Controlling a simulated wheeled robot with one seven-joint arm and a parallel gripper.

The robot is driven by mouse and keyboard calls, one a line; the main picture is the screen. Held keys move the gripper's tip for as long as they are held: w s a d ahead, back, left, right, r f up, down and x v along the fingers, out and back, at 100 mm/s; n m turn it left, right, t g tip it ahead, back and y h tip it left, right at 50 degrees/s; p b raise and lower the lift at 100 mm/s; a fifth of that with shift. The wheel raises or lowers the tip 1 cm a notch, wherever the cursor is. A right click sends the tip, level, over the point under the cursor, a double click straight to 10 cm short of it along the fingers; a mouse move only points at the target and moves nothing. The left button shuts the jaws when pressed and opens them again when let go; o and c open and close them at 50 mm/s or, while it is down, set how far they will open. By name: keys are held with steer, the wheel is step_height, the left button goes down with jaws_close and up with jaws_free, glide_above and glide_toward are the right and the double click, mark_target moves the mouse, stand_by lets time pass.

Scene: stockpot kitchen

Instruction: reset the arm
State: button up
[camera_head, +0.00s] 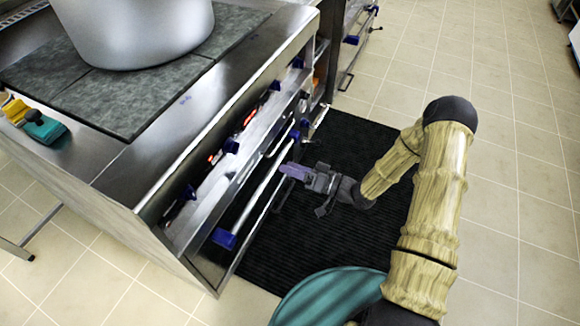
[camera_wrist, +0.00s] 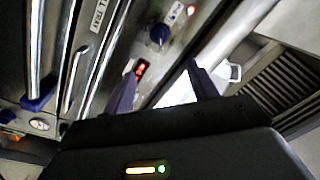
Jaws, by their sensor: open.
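My gripper (camera_head: 290,173) is stretched out low in front of the stove's front panel, above the black mat, with its purple fingers toward the oven handle bar (camera_head: 262,195). In the wrist view the two fingers (camera_wrist: 160,88) stand apart with nothing between them. The stove front shows beyond them, with a blue knob (camera_wrist: 160,34) and a red lit display (camera_wrist: 141,70). I cannot tell whether the fingers touch the handle in the head view.
The steel stove (camera_head: 150,150) fills the left, with a large pot (camera_head: 140,30) on its dark top. A black mat (camera_head: 345,240) lies before it. A yellow and teal item (camera_head: 38,122) sits at the stove's left edge. Tiled floor (camera_head: 500,130) is clear on the right.

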stand_by(0.3)
steer(key=w+d+r+m+h, duration=0.1)
steer(key=d+r+h, duration=0.1)
steer(key=d+h, duration=0.45)
steer(key=d+r+h, duration=0.3)
steer(key=d+h, duration=0.3)
steer(key=h, duration=0.2)
steer(key=s+d+r+m+g+h, duration=0.1)
steer(key=s+d+r+m+g, duration=0.1)
steer(key=s+r, duration=0.45)
steer(key=s+d+r+m+g+h, duration=0.2)
steer(key=s+d+r, duration=0.1)
steer(key=s, duration=0.6)
steer(key=w+p+v, duration=0.2)
steer(key=p+v, duration=0.9)
steer(key=p, duration=0.1)
steer(key=w+r+p+v, duration=0.1)
steer(key=w+p+v, duration=0.2)
steer(key=p+v, duration=0.9)
steer(key=shift+s+r+p, duration=0.15)
steer(key=shift+r+p, duration=0.2)
steer(key=shift+p, duration=0.1)
